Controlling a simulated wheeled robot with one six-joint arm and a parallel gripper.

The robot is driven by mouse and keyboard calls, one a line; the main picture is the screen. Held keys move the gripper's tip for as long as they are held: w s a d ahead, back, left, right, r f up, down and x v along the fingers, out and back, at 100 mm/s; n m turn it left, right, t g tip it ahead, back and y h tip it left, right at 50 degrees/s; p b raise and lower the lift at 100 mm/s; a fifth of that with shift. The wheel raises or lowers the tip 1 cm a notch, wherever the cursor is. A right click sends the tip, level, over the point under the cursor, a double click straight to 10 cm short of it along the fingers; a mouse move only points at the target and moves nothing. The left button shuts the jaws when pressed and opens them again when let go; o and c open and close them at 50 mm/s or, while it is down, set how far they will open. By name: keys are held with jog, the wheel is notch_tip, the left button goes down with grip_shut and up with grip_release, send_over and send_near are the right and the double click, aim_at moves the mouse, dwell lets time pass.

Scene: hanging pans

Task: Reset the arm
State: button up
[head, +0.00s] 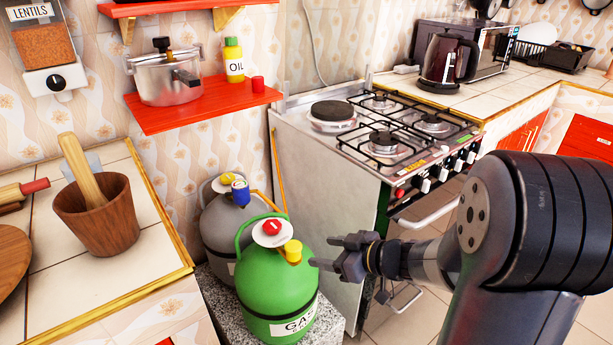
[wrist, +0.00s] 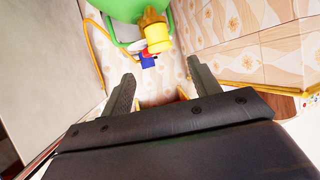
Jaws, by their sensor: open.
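My gripper (head: 328,254) reaches in from the right in the head view, its fingers pointing left at the upper right side of the green gas bottle (head: 272,285). The fingers are apart with nothing between them. In the wrist view my gripper (wrist: 165,85) is open, and the green bottle (wrist: 125,8) with its yellow valve (wrist: 157,37) shows at the top, beyond the fingertips. I cannot tell whether a fingertip touches the bottle. My arm is stretched out low in front of the stove.
A grey gas bottle (head: 217,225) stands behind the green one on a speckled slab (head: 212,291). The stove (head: 330,200) stands right of the bottles. A tiled counter (head: 135,270) with a mortar (head: 105,215) is at left. A red shelf (head: 205,108) holds a pressure cooker (head: 168,78).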

aim_at(297, 247)
jog(key=shift+a, duration=0.1)
jog(key=b+x, duration=0.4)
jog(key=x, duration=0.6)
jog(key=shift+w+a+f, duration=0.15)
jog(key=shift+w+a, duration=0.05)
jog(key=shift+r, duration=0.25)
jog(key=shift+d, duration=0.1)
